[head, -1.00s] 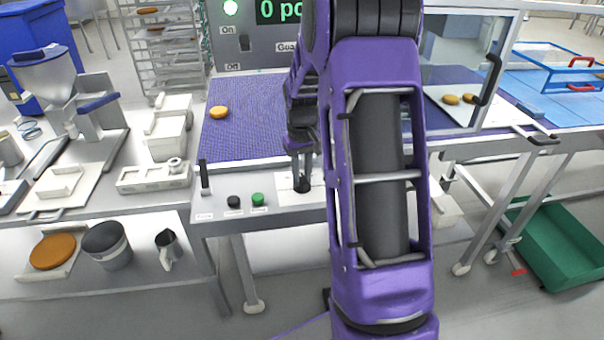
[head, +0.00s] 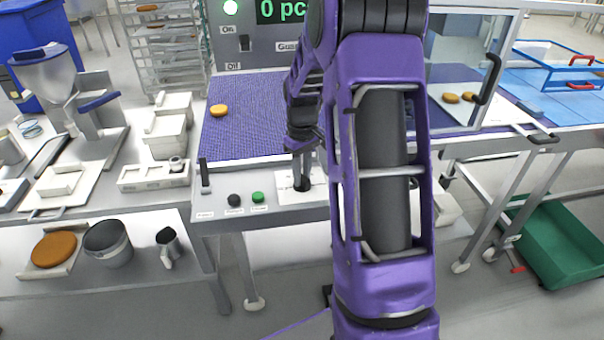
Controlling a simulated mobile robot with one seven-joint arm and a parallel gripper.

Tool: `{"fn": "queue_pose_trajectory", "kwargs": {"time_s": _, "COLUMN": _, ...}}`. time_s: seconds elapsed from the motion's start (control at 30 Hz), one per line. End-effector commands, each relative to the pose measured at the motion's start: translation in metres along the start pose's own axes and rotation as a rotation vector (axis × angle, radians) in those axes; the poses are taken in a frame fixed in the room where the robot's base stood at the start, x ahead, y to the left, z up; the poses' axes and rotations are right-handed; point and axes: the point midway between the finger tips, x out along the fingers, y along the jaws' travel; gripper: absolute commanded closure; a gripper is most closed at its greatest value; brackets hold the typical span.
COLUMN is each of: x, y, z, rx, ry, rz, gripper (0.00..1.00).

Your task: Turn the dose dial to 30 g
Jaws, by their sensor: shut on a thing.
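My gripper (head: 303,172) points down at the front panel of the machine, right of the green button. It is shut on a small black knob, the dose dial (head: 302,184), which stands on a white plate (head: 318,190). The fingers hide part of the dial, and its pointer and scale marks are too small to read. My purple arm covers the area right of the plate.
Left of the dial are a green button (head: 258,197), a black button (head: 234,200) and an upright lever (head: 205,176). Behind lies a purple belt (head: 240,140) with an orange round (head: 219,110). A display (head: 280,10) reads "0 pc". A clear guard (head: 455,70) stands right.

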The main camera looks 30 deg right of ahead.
Motion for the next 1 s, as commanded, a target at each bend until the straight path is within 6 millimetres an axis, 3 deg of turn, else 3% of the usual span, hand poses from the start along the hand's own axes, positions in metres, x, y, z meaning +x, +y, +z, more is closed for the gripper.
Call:
{"fn": "queue_pose_trajectory", "kwargs": {"time_s": 0.07, "x": -0.001, "y": 0.0, "z": -0.001, "rx": 0.001, "ry": 0.002, "rz": 0.001, "gripper": 1.0}}
{"fn": "queue_pose_trajectory", "kwargs": {"time_s": 0.1, "x": -0.001, "y": 0.0, "z": -0.001, "rx": 0.001, "ry": 0.002, "rz": 0.001, "gripper": 0.68}}
{"fn": "queue_pose_trajectory", "kwargs": {"time_s": 0.23, "x": -0.001, "y": 0.0, "z": 0.0, "rx": 0.001, "ry": 0.001, "rz": 0.0, "gripper": 0.45}}
{"fn": "queue_pose_trajectory", "kwargs": {"time_s": 0.53, "x": -0.001, "y": 0.0, "z": 0.0, "rx": 0.001, "ry": 0.001, "rz": 0.0, "gripper": 0.45}}
{"fn": "queue_pose_trajectory", "kwargs": {"time_s": 0.67, "x": -0.012, "y": 0.0, "z": -0.001, "rx": 0.002, "ry": 0.003, "rz": 0.002, "gripper": 0.45}}
{"fn": "queue_pose_trajectory", "kwargs": {"time_s": 1.0, "x": -0.089, "y": 0.001, "z": -0.001, "rx": 0.001, "ry": 0.006, "rz": 0.003, "gripper": 0.45}}
